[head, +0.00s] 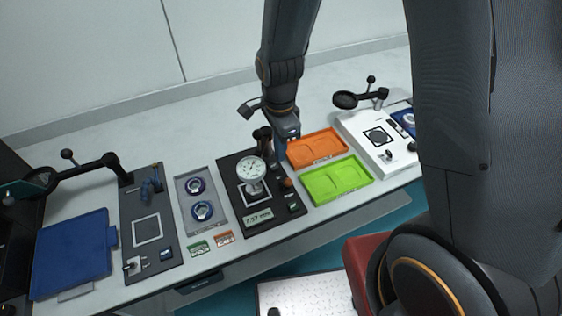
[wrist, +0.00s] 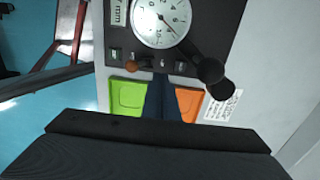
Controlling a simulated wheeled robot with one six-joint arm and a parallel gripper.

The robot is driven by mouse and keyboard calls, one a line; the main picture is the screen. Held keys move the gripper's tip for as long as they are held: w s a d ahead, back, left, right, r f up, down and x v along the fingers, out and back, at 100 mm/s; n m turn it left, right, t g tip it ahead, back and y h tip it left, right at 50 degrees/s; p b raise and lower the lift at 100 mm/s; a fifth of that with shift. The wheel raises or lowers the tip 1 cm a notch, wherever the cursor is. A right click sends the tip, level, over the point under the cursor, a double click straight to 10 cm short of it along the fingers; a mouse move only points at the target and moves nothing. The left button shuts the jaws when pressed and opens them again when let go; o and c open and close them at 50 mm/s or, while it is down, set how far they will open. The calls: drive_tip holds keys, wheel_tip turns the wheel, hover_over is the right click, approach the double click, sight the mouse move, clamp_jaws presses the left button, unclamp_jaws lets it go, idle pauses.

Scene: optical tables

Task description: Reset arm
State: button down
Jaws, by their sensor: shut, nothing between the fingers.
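My gripper (head: 283,160) hangs from my arm over the table, between the dial gauge and the trays in the head view. Its fingers are together and empty; they also show in the wrist view (wrist: 161,90). The round white dial gauge (head: 251,170) stands upright on a black base plate (head: 233,206) just left of my gripper. In the wrist view the dial (wrist: 160,20) is ahead of the fingertips. Whether my gripper touches anything cannot be told.
An orange tray (head: 318,147) and a green tray (head: 337,181) lie right of my gripper. Farther left are a grey tray with two blue-rimmed rings (head: 202,211), a dark plate with a magnifier (head: 147,256) and a blue tray (head: 72,252). A white instrument (head: 379,147) stands at right.

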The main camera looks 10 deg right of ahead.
drive_tip(key=shift+r, duration=0.35)
drive_tip(key=shift+w+d, duration=0.1)
